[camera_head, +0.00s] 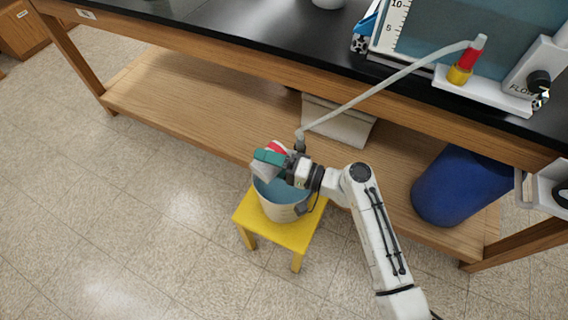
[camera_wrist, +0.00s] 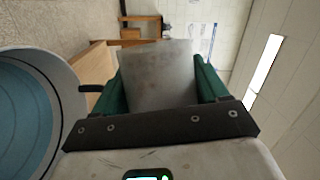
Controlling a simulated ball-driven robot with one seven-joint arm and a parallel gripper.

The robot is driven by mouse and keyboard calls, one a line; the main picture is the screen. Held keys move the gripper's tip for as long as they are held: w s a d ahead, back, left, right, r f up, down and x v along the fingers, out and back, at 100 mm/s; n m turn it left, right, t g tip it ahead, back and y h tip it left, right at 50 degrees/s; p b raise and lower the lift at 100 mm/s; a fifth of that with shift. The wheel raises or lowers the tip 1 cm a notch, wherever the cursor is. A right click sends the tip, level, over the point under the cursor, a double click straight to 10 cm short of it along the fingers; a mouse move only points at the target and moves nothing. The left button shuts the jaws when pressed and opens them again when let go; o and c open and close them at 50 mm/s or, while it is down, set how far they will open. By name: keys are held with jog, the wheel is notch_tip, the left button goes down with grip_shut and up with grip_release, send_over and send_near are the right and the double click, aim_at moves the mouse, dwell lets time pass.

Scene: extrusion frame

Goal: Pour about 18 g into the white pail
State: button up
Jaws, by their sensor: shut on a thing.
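The white pail (camera_head: 284,212) stands upright on a small yellow stool (camera_head: 308,234). Its inside looks blue, and it also shows at the left edge of the wrist view (camera_wrist: 69,92). My gripper (camera_head: 268,160) is over the pail, its green fingers shut on a pale grey container (camera_wrist: 158,76). In the head view the container (camera_head: 262,171) is small and partly covered by the fingers, with a red patch beside it. It seems tipped over the pail; its mouth and contents are hidden. I see no clear stream.
A pale hose (camera_head: 375,88) runs from the bench-top tank (camera_head: 440,25) down to a dark end just behind my gripper. A wooden lower shelf (camera_head: 180,95) lies behind the stool, with a blue drum (camera_head: 455,188) at right. Floor at left is clear.

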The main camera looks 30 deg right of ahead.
jog(key=shift+w+d+r+m+t, duration=0.1)
jog(key=shift+d+r+m+t, duration=0.15)
jog(key=shift+m, duration=0.5)
jog(key=shift+w+d+r+m+t, duration=0.1)
jog(key=shift+d+r+m+t, duration=0.2)
jog(key=shift+m, duration=0.4)
jog(key=shift+d+r+m+t, duration=0.1)
jog(key=shift+r+m+t, duration=0.25)
jog(key=shift+m, duration=0.4)
dwell(4.5)
